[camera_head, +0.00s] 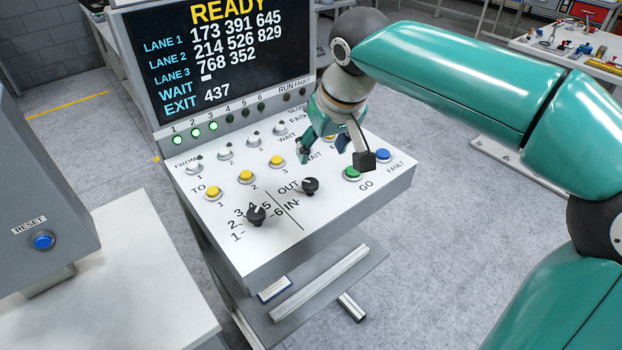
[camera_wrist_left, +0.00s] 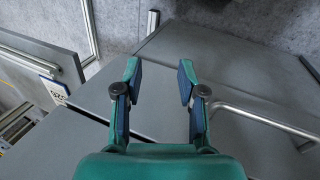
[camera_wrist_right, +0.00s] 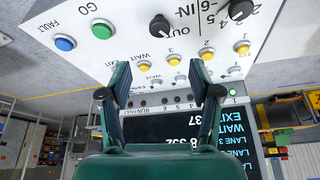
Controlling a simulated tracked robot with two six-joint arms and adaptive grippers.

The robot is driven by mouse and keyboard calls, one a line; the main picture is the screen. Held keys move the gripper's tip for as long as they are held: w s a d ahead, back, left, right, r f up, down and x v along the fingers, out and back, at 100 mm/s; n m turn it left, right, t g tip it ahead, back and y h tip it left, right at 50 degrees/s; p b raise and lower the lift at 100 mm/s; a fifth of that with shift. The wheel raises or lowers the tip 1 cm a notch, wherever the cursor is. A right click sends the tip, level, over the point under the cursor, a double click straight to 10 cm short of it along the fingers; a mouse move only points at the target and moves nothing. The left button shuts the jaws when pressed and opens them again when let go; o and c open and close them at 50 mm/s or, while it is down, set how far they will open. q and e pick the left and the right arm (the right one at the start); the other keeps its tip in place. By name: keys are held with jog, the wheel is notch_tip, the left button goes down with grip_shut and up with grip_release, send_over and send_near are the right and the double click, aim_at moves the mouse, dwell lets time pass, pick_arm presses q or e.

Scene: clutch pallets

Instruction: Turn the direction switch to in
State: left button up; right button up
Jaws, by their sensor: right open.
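The direction switch is a black knob (camera_head: 310,186) on the white sloped panel (camera_head: 330,235), between the labels OUT and IN. It also shows in the right wrist view (camera_wrist_right: 159,27), upside down at the top, beside OUT. I cannot tell surely which label its pointer faces. My right gripper (camera_head: 334,156) is open and empty above the panel, up and to the right of the switch and apart from it; its fingers also show in the right wrist view (camera_wrist_right: 160,95). My left gripper (camera_wrist_left: 160,75) is open and empty over grey surfaces, outside the head view.
A second black knob (camera_head: 256,215) marked 1 to 6 stands left of the switch. Yellow buttons (camera_head: 246,177), a green GO button (camera_head: 352,173) and a blue FAULT button (camera_head: 383,155) surround it. A screen (camera_head: 215,55) reads READY. A RESET box (camera_head: 43,241) stands at left.

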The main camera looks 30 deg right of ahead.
aim_at(310, 183)
jog(key=x, duration=1.3)
jog(key=shift+f, duration=0.2)
jog(key=shift+c, duration=0.2)
jog(key=c, duration=1.1)
